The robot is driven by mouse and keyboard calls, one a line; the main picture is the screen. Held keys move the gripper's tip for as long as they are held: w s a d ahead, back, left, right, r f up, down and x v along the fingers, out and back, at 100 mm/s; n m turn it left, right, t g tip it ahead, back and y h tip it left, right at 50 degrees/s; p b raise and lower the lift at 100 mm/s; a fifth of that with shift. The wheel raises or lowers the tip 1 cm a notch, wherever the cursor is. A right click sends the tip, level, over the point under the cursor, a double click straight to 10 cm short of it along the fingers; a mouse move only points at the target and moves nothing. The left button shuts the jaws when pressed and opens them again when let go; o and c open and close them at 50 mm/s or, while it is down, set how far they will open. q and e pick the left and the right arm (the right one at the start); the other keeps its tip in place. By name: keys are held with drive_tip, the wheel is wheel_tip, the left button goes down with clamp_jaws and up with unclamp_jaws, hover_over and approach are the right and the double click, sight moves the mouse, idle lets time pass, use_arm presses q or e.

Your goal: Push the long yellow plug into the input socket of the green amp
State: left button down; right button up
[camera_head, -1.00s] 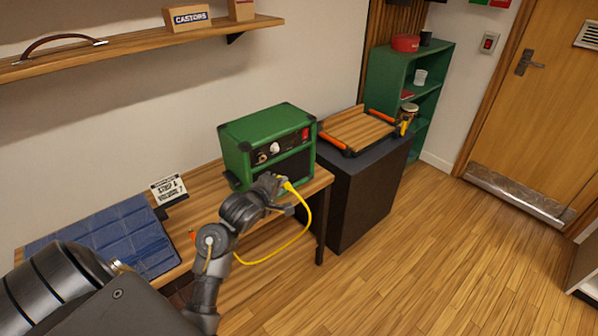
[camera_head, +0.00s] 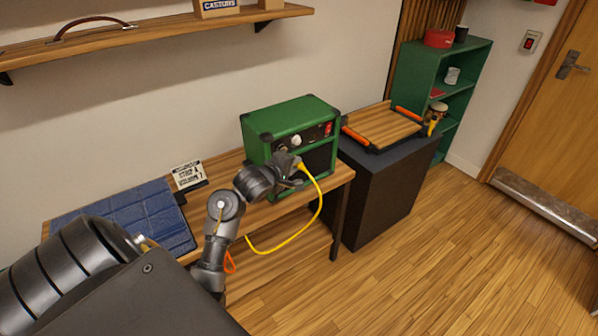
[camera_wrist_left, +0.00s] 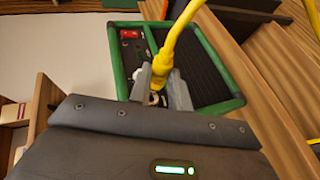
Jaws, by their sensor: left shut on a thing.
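The green amp (camera_head: 292,117) stands on the wooden bench, its dark front panel with knobs and a red switch facing me. My left gripper (camera_head: 298,176) is in front of the amp's front. It is shut on the long yellow plug (camera_wrist_left: 161,72), whose yellow cable (camera_head: 313,215) hangs in a loop below the bench edge. In the left wrist view the gripper fingers (camera_wrist_left: 162,90) hold the plug before the amp's front (camera_wrist_left: 198,80). The input socket is hidden or cannot be made out, and I cannot tell whether the plug touches the panel. My right gripper is not in view.
A blue folded mat (camera_head: 150,212) and a small sign (camera_head: 188,174) lie left on the bench. A dark cabinet (camera_head: 385,190) bearing a wooden tray (camera_head: 384,128) with orange handles stands right of the amp. A shelf (camera_head: 170,32) hangs above. Floor at right is clear.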

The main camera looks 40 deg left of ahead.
use_arm(q)
drive_tip(key=shift+w+a, duration=0.3)
drive_tip(key=shift+a, duration=0.55)
drive_tip(key=shift+s+r+p, duration=0.1)
drive_tip(key=shift+p, duration=0.35)
drive_tip(key=shift+p, duration=0.3)
drive_tip(key=shift+a+p, duration=0.2)
drive_tip(key=shift+p, duration=0.15)
idle(0.4)
drive_tip(key=shift+a+p, duration=0.25)
drive_tip(key=shift+p, duration=0.3)
